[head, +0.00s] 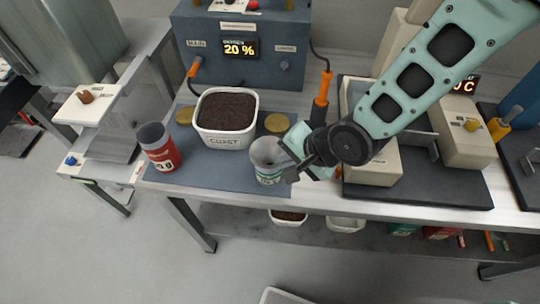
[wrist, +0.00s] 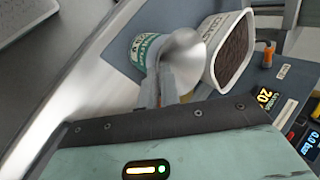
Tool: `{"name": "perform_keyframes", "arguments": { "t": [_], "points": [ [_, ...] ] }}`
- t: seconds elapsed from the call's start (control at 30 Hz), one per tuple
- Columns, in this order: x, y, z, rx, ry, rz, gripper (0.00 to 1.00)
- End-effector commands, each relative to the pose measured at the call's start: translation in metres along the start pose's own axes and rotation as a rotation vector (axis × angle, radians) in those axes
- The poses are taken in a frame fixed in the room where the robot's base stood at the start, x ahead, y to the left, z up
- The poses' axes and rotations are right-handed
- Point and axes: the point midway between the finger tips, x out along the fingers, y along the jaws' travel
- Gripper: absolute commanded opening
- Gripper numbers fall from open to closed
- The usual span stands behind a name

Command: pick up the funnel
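A smooth grey metal flared piece, which looks like the funnel (wrist: 181,48), shows in the wrist view against the can with a green and white label (wrist: 148,52). In the head view this can (head: 268,175) stands at the front of the blue-grey mat, with a grey round mouth at its top. I cannot make out the funnel apart from the can there. My gripper (head: 293,163) is at the can's right side, close to its upper part. In the wrist view its fingers (wrist: 166,84) reach to the grey piece and overlap it. Whether they grip it is unclear.
A white tub of dark grains marked COAST (head: 226,118) stands behind the can. A red can (head: 158,148) stands at the mat's left corner. A blue-grey machine reading 20 % (head: 240,48) is behind. Beige units (head: 465,135) stand at right. The front of the mat between the cans is clear.

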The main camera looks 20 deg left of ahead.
Motion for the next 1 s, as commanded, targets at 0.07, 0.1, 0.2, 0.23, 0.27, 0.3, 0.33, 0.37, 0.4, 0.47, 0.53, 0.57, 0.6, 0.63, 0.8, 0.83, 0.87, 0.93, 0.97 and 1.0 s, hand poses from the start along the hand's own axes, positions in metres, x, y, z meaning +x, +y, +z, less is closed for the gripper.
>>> {"name": "perform_keyframes", "arguments": {
  "t": [0.07, 0.1, 0.2, 0.23, 0.27, 0.3, 0.33, 0.37, 0.4, 0.47, 0.53, 0.57, 0.6, 0.63, 0.8, 0.83, 0.87, 0.93, 0.97, 1.0],
  "points": [
    [0.000, 0.001, 0.001, 0.000, -0.002, 0.003, 0.00],
    [0.000, 0.002, 0.001, 0.000, -0.002, 0.004, 0.00],
    [0.000, 0.001, 0.001, 0.000, -0.002, 0.004, 0.00],
    [-0.001, 0.001, 0.001, 0.000, -0.002, 0.004, 0.00],
    [-0.002, 0.000, 0.001, 0.000, -0.002, 0.003, 0.00],
    [-0.004, -0.002, 0.000, 0.001, -0.001, 0.002, 0.00],
    [-0.007, -0.004, 0.000, 0.001, -0.001, 0.001, 0.00],
    [-0.010, -0.007, 0.000, 0.001, 0.000, 0.000, 0.00],
    [-0.015, -0.010, -0.001, 0.001, 0.001, -0.001, 0.00],
    [-0.023, -0.016, -0.001, 0.000, 0.001, -0.002, 0.00],
    [-0.035, -0.025, -0.001, 0.000, 0.002, -0.003, 0.00],
    [-0.040, -0.028, -0.001, 0.001, 0.003, -0.002, 0.00],
    [-0.047, -0.033, -0.001, 0.000, 0.002, -0.002, 0.00],
    [-0.052, -0.036, -0.001, 0.001, 0.002, -0.002, 0.00],
    [-0.073, -0.051, -0.001, 0.001, 0.000, 0.000, 0.00],
    [-0.076, -0.053, -0.001, 0.001, 0.001, 0.000, 0.00],
    [-0.079, -0.055, -0.001, 0.001, 0.001, 0.000, 0.00],
    [-0.084, -0.059, 0.000, 0.000, -0.001, 0.001, 0.00],
    [-0.086, -0.060, 0.000, 0.000, -0.001, 0.001, 0.00],
    [-0.088, -0.062, 0.000, 0.000, -0.001, 0.002, 0.00]
  ]
}}
